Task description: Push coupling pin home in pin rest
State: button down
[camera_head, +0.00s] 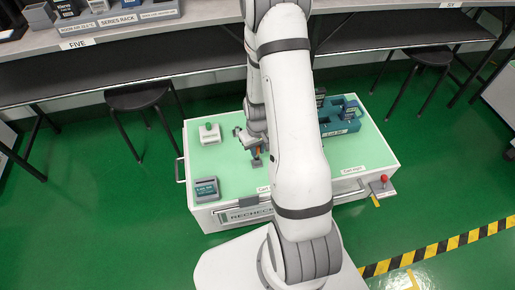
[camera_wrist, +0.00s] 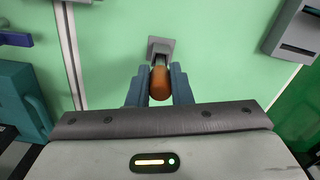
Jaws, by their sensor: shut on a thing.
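The coupling pin (camera_wrist: 160,86) has an orange-brown grip end and sits between the two blue fingers of my gripper (camera_wrist: 160,78) in the wrist view. My gripper is shut on it. The grey pin rest (camera_wrist: 162,46) is just beyond the fingertips. The pin's far end points into or against the rest, and I cannot tell how deep it sits. In the head view the orange of the pin (camera_head: 257,150) shows beside my arm, above the small blue-grey rest (camera_head: 257,162) on the green cart top. My arm hides part of my gripper there.
A red-knobbed box (camera_head: 382,186) sits at the right edge. Bare surface lies around the rest.

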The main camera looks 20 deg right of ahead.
jog(key=shift+f+b, duration=0.55)
jog(key=shift+f, duration=0.25)
jog(key=shift+r, duration=0.1)
jog(key=c, duration=1.2)
grip_release()
jog(key=shift+c, duration=0.2)
notch_tip(320, 180, up, 8)
jog(key=p, duration=0.3)
